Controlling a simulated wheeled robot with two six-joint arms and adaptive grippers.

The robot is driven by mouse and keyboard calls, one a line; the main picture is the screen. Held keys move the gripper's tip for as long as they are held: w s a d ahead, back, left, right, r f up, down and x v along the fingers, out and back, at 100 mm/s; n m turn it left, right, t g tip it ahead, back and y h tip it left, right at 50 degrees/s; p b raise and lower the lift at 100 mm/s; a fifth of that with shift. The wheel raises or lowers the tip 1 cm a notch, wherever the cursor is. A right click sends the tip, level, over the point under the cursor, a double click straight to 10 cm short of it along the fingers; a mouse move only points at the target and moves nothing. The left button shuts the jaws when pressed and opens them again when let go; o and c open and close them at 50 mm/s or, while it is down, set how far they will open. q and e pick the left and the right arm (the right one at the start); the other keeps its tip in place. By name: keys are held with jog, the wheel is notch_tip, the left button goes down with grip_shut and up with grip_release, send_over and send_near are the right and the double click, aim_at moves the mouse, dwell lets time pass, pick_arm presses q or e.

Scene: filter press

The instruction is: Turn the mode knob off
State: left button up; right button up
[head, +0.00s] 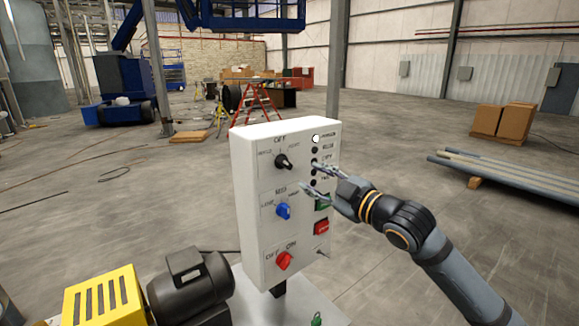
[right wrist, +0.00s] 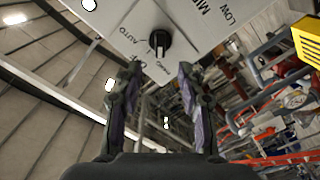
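The white control box (head: 245,190) stands upright in the head view. Its top knob is black (head: 283,162), under an OFF label, with smaller labels to either side. Which label its pointer faces I cannot tell surely. My right gripper (head: 312,178) is open and empty, in front of the box's right half, to the right of the black knob. In the right wrist view the black knob (right wrist: 159,43) lies ahead of the two parted fingertips (right wrist: 158,68), not between them. My left gripper is not in view.
A blue knob (head: 283,211) and a red knob (head: 284,261) sit below the black one. A red button (head: 321,227) and indicator lights are on the right half. A black motor (head: 190,285) and yellow guard (head: 103,298) stand at lower left.

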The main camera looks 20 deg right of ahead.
aim_at(288, 164)
jog(key=p+x, duration=0.4)
jog(key=x, duration=0.6)
jog(key=shift+a+p, duration=0.1)
jog(key=shift+p, duration=0.25)
jog(key=shift+s+r, duration=0.1)
jog(key=shift+s, duration=0.05)
grip_shut()
